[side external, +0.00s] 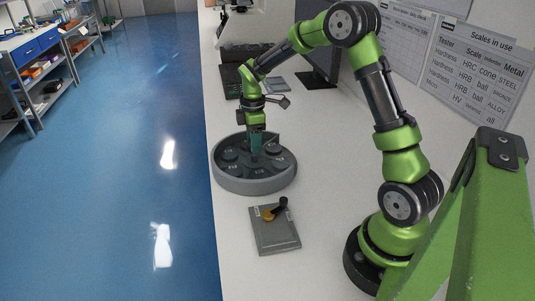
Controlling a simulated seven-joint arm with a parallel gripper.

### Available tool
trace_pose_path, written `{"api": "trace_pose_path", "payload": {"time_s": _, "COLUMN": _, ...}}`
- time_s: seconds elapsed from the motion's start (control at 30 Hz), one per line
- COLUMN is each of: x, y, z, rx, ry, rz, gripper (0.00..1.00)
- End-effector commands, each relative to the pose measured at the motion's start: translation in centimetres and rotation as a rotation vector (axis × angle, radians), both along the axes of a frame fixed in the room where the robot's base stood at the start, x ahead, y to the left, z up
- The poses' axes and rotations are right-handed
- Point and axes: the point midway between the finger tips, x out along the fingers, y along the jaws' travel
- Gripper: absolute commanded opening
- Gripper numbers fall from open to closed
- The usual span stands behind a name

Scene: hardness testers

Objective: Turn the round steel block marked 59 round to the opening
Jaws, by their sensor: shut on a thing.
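A round dark grey carousel (226,180) stands on the white bench. Several round blocks with small pale labels sit around it. The labels are too small to read, so I cannot tell which block is marked 59. A dark wedge-shaped gap, which looks like the opening (270,140), shows at the carousel's far right side. My gripper (256,153) points straight down at the middle of the carousel, shut on its central hub. The fingers hide most of the hub.
A grey plate (275,238) with a brass piece and a black-handled part lies in front of the carousel. The bench's left edge is close to the carousel. The bench to the carousel's right is clear.

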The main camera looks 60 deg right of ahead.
Motion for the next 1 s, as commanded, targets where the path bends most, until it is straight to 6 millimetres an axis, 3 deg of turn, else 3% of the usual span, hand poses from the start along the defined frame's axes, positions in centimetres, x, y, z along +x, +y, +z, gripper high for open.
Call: {"api": "trace_pose_path", "payload": {"time_s": 1.0, "x": 0.07, "y": -0.03, "z": 0.25, "rx": 0.000, "ry": -0.004, "rz": 0.505, "gripper": 0.00}}
